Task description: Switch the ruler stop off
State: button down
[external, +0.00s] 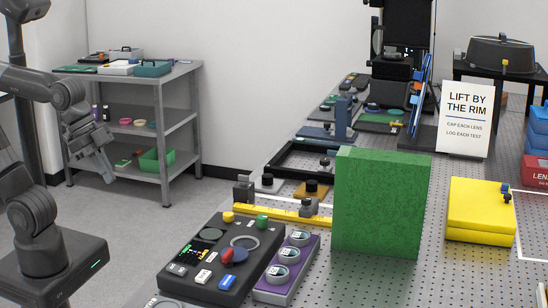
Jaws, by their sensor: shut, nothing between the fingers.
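A yellow ruler (285,208) lies on the perforated bench, partly hidden at its right end by a green block. A grey block (243,188) stands at the ruler's left end, and a dark knob (308,206) sits along it. I cannot tell which of these is the ruler stop, or its switch state. A black control panel (183,270) with coloured buttons and a red-and-blue part lies in front of the ruler. My gripper (108,176) is at the left, shut and empty, well away from the bench, in front of the grey shelf.
The tall green block (380,205) stands right of the ruler. A purple tray (263,293) with several round dials adjoins the panel. A yellow box (481,211) and a sign (465,121) are at the right. Open floor (140,225) lies between my arm and the bench.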

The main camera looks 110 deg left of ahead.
jog(key=w+a+r, duration=0.3)
jog(key=w, duration=0.4)
jog(key=w+a+r, duration=0.3)
jog(key=w, duration=0.4)
jog(key=g, duration=0.2)
send_over(308, 208)
jog(key=w+a, duration=0.2)
jog(key=w, duration=0.1)
notch_tip(308, 208, down, 15)
jog(key=shift+s+a+f, duration=0.25)
jog(key=shift+a+f, duration=0.1)
jog(key=shift+f, duration=0.05)
jog(key=x, duration=1)
jog(key=shift+w+d+f, duration=0.1)
jog(key=shift+w+d, duration=0.05)
jog(key=shift+w, duration=0.1)
jog(key=shift+s+r, duration=0.35)
jog(key=shift+s, duration=0.45)
jog(key=shift+s+f, duration=0.1)
jog(key=shift+s, duration=1.15)
